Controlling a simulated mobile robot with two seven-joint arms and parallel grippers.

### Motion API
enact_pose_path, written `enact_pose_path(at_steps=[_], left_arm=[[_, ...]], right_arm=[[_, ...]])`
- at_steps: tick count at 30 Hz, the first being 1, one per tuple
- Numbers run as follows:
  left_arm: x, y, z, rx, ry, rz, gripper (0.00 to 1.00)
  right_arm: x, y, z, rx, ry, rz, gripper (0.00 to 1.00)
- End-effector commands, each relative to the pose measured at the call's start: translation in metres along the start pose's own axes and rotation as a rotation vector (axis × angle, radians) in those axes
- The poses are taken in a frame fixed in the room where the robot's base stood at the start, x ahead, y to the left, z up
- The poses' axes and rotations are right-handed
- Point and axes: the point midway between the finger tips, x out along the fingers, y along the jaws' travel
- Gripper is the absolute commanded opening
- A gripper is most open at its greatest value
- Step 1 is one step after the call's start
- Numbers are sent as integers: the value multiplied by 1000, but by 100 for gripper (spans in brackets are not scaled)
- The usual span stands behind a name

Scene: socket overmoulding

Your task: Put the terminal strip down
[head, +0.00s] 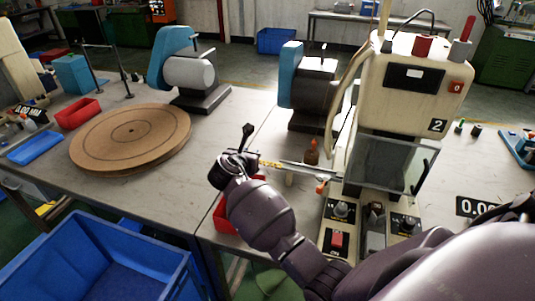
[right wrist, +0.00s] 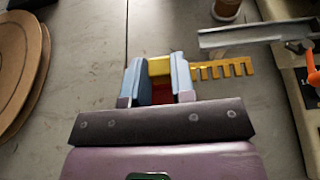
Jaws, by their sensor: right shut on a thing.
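The terminal strip (right wrist: 225,70) is a yellow, comb-like metal piece. It sticks out to the right from between the blue-lined jaws of my right gripper (right wrist: 155,72), which is shut on it. In the head view the strip (head: 269,164) shows as a short yellow piece beside my right gripper (head: 250,160), above the table's front part, left of the machine. The strip's far end is close to a grey metal rail (right wrist: 255,34); I cannot tell whether they touch. Part of the strip is hidden between the jaws. My left gripper is not in view.
A red bin (head: 222,216) sits below my right gripper. The white moulding machine (head: 408,100) with a clear guard (head: 390,165) stands to the right. A brown bottle (head: 312,153) stands behind the rail. A round brown turntable (head: 130,135) is on the left table.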

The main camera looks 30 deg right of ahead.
Motion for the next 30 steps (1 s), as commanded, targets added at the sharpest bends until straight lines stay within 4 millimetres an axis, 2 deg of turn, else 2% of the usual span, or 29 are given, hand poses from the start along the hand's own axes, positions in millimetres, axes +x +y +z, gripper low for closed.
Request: enact_pose_path(at_steps=[4, 11, 14, 18, 22, 25, 30], left_arm=[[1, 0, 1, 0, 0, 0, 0], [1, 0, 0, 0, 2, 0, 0], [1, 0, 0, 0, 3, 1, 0], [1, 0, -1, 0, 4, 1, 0], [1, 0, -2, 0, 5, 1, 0], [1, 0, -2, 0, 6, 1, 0], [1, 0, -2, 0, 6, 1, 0]], right_arm=[[-6, 12, -3, 0, 0, 0, 0], [-8, 17, -3, -3, 0, 7, 0], [-17, 26, 4, -16, -3, 49, 0], [-44, 40, 32, -55, -8, 145, 0], [-72, 44, 55, -107, -10, 258, 0], [-96, 42, 65, -148, -9, 353, 0], [-139, 30, 64, -222, -7, 521, 0]])
